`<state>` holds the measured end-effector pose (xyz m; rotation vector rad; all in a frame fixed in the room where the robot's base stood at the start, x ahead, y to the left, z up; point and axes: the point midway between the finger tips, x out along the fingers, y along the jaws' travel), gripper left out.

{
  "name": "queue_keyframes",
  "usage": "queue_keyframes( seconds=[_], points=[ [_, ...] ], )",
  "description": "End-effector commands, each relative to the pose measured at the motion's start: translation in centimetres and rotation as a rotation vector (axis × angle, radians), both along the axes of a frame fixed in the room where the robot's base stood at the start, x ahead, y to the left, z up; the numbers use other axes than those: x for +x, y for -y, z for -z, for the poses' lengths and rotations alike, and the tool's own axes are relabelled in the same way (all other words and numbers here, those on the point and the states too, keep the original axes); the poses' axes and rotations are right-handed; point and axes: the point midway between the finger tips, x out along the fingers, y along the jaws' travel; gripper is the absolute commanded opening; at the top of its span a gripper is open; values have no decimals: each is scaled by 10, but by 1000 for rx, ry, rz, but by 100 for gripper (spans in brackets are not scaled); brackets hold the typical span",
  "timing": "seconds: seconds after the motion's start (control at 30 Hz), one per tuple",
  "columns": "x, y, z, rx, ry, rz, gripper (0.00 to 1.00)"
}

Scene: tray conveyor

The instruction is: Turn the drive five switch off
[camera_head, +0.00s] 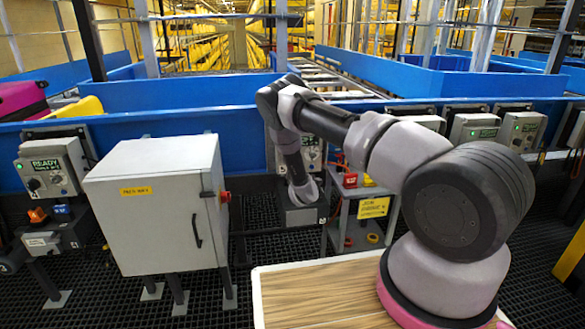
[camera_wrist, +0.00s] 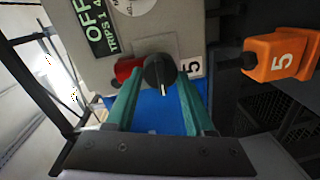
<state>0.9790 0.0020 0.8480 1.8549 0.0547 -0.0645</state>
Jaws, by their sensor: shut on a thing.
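The drive five switch shows in the wrist view as a black round knob (camera_wrist: 160,72) with a white pointer mark. It is on a grey box (camera_wrist: 190,22) with a 5 label beside the knob. A green display (camera_wrist: 96,25) on the box reads OFF, sideways in this view. My gripper (camera_wrist: 158,78) has its two green fingers on either side of the knob and is shut on it. In the head view the box (camera_head: 315,150) is partly hidden behind my arm, and my fingertips are hidden.
An orange block marked 5 (camera_wrist: 283,54) is right of the knob in the wrist view, and a red part (camera_wrist: 128,67) is left of it. A grey cabinet (camera_head: 155,210) stands left of my arm. A READY switch box (camera_head: 50,168) is farther left.

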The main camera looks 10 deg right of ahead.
Motion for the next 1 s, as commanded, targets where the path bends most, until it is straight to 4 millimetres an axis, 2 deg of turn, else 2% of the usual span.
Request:
queue_keyframes(
  seconds=[0.3,0.7,0.73,0.8,1.0],
  points=[
    [0,-1,0,-72,0,-1,0],
    [0,-1,1,-78,-1,-2,0],
    [0,-1,1,-78,-1,-2,58],
    [0,-1,1,-77,-1,-2,84],
    [0,-1,1,-76,0,0,84]
  ],
)
